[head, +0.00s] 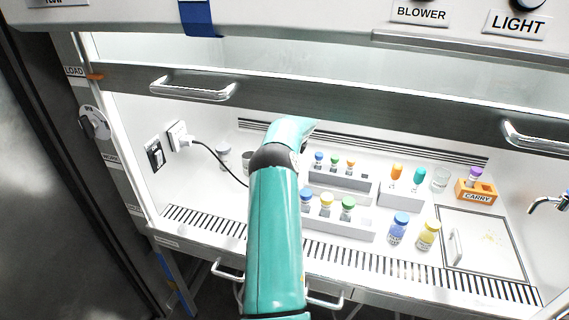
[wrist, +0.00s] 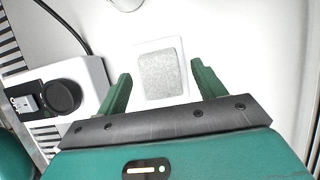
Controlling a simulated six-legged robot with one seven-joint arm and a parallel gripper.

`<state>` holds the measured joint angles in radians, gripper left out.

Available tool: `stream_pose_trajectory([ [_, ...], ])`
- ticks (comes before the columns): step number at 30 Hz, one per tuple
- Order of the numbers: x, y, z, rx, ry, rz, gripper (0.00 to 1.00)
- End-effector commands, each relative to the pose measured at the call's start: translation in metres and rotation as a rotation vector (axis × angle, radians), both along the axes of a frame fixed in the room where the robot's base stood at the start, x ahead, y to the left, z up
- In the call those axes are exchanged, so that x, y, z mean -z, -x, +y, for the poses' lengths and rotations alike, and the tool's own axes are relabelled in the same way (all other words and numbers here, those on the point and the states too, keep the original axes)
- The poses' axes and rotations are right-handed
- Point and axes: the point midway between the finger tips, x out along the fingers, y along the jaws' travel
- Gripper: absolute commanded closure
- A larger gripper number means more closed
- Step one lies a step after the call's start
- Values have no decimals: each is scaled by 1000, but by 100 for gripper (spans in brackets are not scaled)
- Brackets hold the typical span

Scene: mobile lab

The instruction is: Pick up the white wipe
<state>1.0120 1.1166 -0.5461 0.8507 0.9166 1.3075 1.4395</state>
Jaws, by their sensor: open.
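The white wipe (wrist: 161,72) lies flat on the white work surface in the wrist view, a pale square with a grey, speckled middle. My gripper (wrist: 162,82) is open, with its two green fingers on either side of the wipe's lower part in the picture. I cannot tell how high the fingers are above the surface. Nothing is between the fingers but the view of the wipe. In the head view my teal arm reaches into the cabinet and hides the wipe and the gripper.
A white device with a black knob (wrist: 62,96) stands left of the fingers, with a black cable (wrist: 66,27) behind it. In the head view, racks of capped vials (head: 338,226), two larger bottles (head: 398,229) and an orange CARRY holder (head: 476,192) stand right of my arm.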

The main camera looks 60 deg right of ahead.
Motion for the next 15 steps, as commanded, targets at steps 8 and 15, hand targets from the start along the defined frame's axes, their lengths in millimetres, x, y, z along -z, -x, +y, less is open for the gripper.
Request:
stream_pose_trajectory([
  [8,0,0,0,0,-1,0,74],
  [15,0,0,0,0,-1,0,79],
])
